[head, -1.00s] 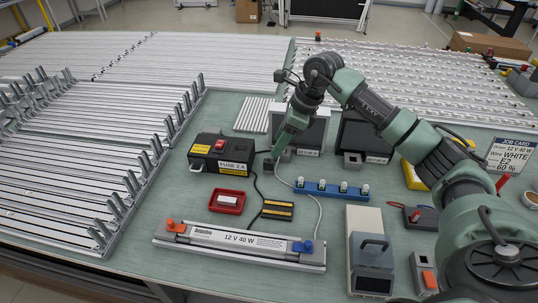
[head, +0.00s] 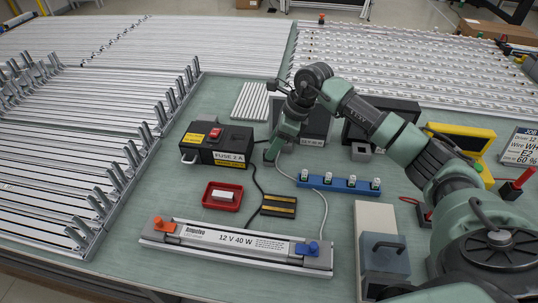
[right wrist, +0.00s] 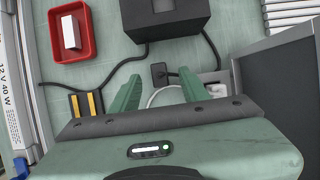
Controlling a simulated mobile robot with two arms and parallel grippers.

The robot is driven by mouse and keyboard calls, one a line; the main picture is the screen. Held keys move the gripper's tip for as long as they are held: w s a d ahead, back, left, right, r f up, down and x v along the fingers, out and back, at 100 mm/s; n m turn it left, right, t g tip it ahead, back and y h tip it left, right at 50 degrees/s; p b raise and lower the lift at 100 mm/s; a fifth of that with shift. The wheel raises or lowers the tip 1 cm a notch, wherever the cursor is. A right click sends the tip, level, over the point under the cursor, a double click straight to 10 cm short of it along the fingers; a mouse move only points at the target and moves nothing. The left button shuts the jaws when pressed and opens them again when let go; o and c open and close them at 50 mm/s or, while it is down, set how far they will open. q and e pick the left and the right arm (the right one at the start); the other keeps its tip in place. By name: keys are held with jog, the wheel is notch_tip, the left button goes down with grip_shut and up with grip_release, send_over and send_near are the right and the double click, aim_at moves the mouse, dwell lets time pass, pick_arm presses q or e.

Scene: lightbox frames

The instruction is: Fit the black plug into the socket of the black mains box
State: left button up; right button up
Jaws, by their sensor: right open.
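The black mains box (head: 232,138) stands left of centre on the bench, with a red switch and a "FUSE 2 A" label. Part of it shows at the top of the right wrist view (right wrist: 182,24). Its socket opening is not clear to me. My left gripper is not in view.
A red tray (head: 238,203) with a white block, a lamp unit (head: 205,236) marked 12 V 40 W and a blue strip (head: 340,186) with several small pieces stand nearby. Dark cables cross the bench by the gripper. Slatted racks (head: 70,150) fill the left.

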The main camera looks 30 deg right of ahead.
jog(key=x, duration=0.3)
jog(key=shift+w+a+f+p, duration=0.1)
jog(key=shift+f+p, duration=0.15)
jog(key=shift+p, duration=0.1)
grip_shut()
